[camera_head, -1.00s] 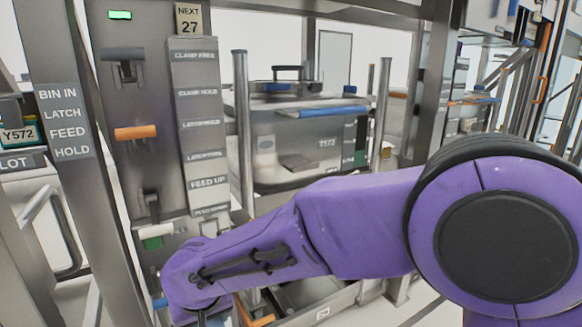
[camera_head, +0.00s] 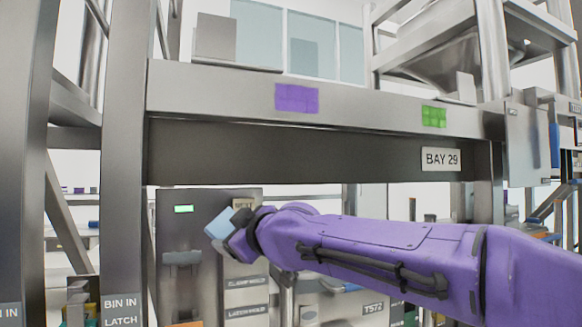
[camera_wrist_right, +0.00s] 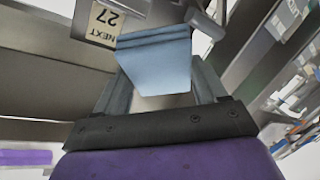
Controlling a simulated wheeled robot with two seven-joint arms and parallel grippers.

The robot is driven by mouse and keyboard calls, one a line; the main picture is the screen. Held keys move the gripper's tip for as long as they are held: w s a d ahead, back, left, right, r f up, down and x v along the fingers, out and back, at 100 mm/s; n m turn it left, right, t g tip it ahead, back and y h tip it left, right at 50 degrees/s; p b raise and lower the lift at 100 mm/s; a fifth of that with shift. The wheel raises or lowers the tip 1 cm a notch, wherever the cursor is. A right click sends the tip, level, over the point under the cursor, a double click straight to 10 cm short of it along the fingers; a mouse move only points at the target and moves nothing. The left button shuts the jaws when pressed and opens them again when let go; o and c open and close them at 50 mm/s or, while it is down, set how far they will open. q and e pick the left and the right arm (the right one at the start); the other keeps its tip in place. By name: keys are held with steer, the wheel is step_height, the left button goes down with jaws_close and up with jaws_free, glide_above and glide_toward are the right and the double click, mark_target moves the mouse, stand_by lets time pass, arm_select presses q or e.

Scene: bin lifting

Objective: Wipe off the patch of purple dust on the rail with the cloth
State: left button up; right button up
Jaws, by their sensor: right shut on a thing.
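The purple dust patch (camera_head: 297,98) is on the front face of the overhead metal rail (camera_head: 370,108), left of its middle. My right gripper (camera_head: 232,232) is shut on a light blue cloth (camera_head: 218,223), below the rail and lower left of the purple patch, apart from both. In the right wrist view the cloth (camera_wrist_right: 155,66) sits between the fingers of the gripper (camera_wrist_right: 160,92). A purple strip (camera_wrist_right: 25,158) shows at the lower left edge of that view; I cannot tell surely if it is the patch. My left gripper is not in view.
A green patch (camera_head: 434,117) is on the same rail to the right, above the "BAY 29" sign (camera_head: 440,159). A grey panel (camera_head: 180,255) with a green light stands below the rail. Upright posts (camera_head: 122,200) stand at the left.

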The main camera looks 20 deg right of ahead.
steer(key=s+d+r+t+p, duration=0.1)
steer(key=d+r+t+p, duration=0.3)
steer(key=r, duration=1.1)
steer(key=s+d+r+t+p, duration=0.2)
steer(key=d+r+p, duration=0.4)
steer(key=r, duration=1)
arm_select(q)
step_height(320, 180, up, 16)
steer(key=p, duration=0.4)
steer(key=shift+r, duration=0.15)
arm_select(e)
steer(key=shift+n+y, duration=0.4)
steer(key=w, duration=0.6)
steer(key=shift+w+d+f, duration=0.3)
steer(key=shift+w, duration=0.1)
steer(key=shift+w, duration=0.25)
